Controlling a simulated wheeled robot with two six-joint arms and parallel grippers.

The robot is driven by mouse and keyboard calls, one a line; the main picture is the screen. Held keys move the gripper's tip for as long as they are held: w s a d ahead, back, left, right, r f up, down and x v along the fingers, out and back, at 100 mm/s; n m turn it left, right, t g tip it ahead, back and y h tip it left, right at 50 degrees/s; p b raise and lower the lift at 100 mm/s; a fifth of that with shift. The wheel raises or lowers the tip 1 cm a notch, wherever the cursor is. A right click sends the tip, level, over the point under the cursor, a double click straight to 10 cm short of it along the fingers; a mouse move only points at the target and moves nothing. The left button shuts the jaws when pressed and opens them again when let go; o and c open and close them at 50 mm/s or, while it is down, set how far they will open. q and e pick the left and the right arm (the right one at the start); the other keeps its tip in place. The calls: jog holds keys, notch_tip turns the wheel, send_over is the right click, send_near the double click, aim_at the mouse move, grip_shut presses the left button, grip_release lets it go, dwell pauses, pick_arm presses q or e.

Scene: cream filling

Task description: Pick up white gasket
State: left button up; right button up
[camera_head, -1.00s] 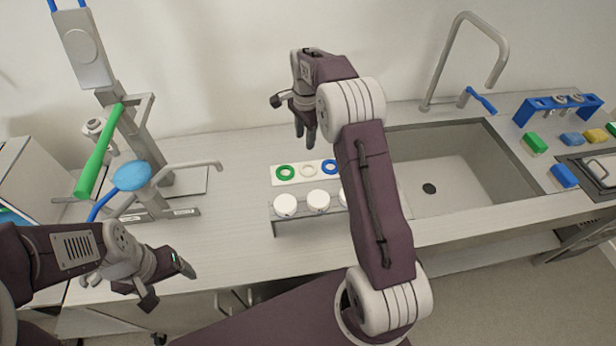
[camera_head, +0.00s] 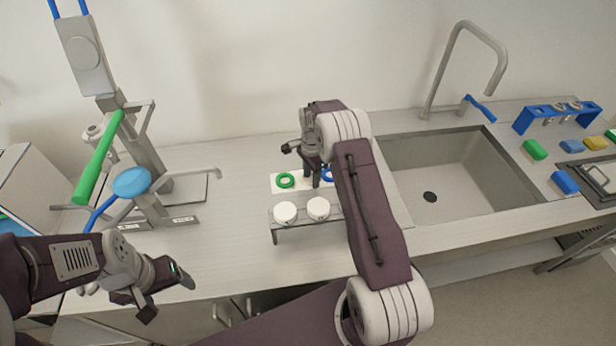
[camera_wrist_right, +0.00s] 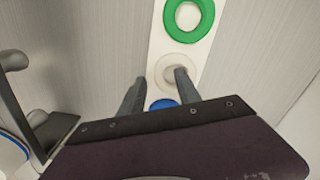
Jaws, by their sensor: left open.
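The white gasket (camera_wrist_right: 168,69) is a pale ring on the white strip (camera_wrist_right: 202,52), between a green gasket (camera_wrist_right: 189,16) and a blue gasket (camera_wrist_right: 163,104). The head view shows the strip, with the white gasket mostly hidden behind my right gripper (camera_head: 313,178). My right gripper points down at it. My left gripper (camera_head: 168,292) is open and empty at the lower left, away from the strip.
A small grey rack with white round caps (camera_head: 318,208) stands in front of the strip. The sink (camera_head: 440,180) lies right. Counter between machine and strip is clear.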

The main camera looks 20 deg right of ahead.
aim_at(311, 180)
jog(key=shift+f, duration=0.35)
grip_shut()
jog(key=shift+r, duration=0.15)
jog(key=shift+r, duration=0.25)
notch_tip(311, 180, up, 3)
jog(key=shift+w+b, duration=0.15)
jog(key=shift+b, duration=0.2)
jog(key=s+d+r+b, duration=0.1)
jog(key=s+d+r, duration=0.1)
jog(key=s+r, duration=0.5)
jog(key=s, duration=0.4)
jog(key=shift+s+r, duration=0.3)
jog(key=shift+s, duration=0.1)
